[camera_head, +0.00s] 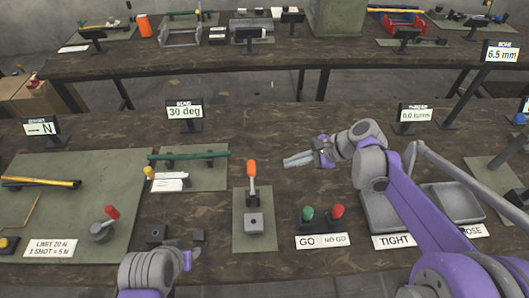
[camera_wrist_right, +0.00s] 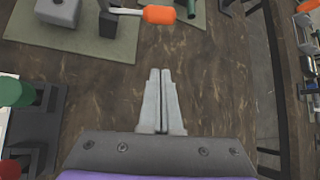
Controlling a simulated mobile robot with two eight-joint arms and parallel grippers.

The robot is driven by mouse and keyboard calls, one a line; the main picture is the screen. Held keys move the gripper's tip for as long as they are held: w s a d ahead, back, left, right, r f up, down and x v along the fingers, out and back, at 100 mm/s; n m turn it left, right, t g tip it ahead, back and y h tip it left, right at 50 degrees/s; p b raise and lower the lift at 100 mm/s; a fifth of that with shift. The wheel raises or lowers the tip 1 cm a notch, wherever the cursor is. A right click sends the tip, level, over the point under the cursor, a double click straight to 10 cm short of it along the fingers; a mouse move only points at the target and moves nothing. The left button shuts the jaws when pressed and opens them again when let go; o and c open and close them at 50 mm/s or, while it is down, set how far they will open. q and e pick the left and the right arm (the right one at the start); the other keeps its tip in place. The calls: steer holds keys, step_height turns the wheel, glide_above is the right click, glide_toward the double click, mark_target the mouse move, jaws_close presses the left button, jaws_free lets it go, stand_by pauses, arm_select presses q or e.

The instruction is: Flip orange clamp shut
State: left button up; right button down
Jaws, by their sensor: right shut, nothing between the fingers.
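The orange clamp has an orange handle (camera_head: 251,168) that stands up from a dark base, with a grey block (camera_head: 253,222) in front, on a green mat (camera_head: 241,243). In the right wrist view the orange handle (camera_wrist_right: 159,14) is at the top, beyond my fingertips, and the grey block (camera_wrist_right: 60,11) is at top left. My right gripper (camera_head: 286,162) is shut and empty, to the right of the handle and apart from it, with its fingers pointing left. My left gripper (camera_head: 189,260) is low at the left; its finger state is unclear.
Green (camera_head: 307,214) and red (camera_head: 337,211) knobs stand right of the mat, behind the GO / NO GO label. Grey trays (camera_head: 381,226) lie under my right arm. A green rod (camera_head: 190,155) is at the left. Bare table lies between the right gripper and the clamp.

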mark_target(267, 176)
arm_select(q)
steer(key=shift+w, duration=0.2)
steer(key=shift+s, duration=0.35)
arm_select(e)
steer(key=shift+s+r, duration=0.1)
steer(key=shift+s, duration=0.05)
arm_select(q)
steer(key=shift+w+f, duration=0.1)
arm_select(e)
steer(key=x, duration=1)
arm_select(q)
steer(key=shift+w+r+p, duration=0.1)
steer(key=shift+r+p, duration=0.3)
steer(key=shift+r, duration=0.2)
arm_select(e)
steer(key=r, duration=0.1)
steer(key=a+r, duration=0.1)
steer(key=shift+s+a+r, duration=0.2)
steer(key=shift+s+r, duration=0.15)
steer(key=shift+s, duration=0.05)
steer(key=shift+s+a+r, duration=0.1)
steer(key=shift+a+r, duration=0.1)
steer(key=shift+r, duration=0.1)
steer(key=shift+s+r+t, duration=0.15)
steer(key=shift+r+t, duration=0.1)
steer(key=shift+t, duration=0.15)
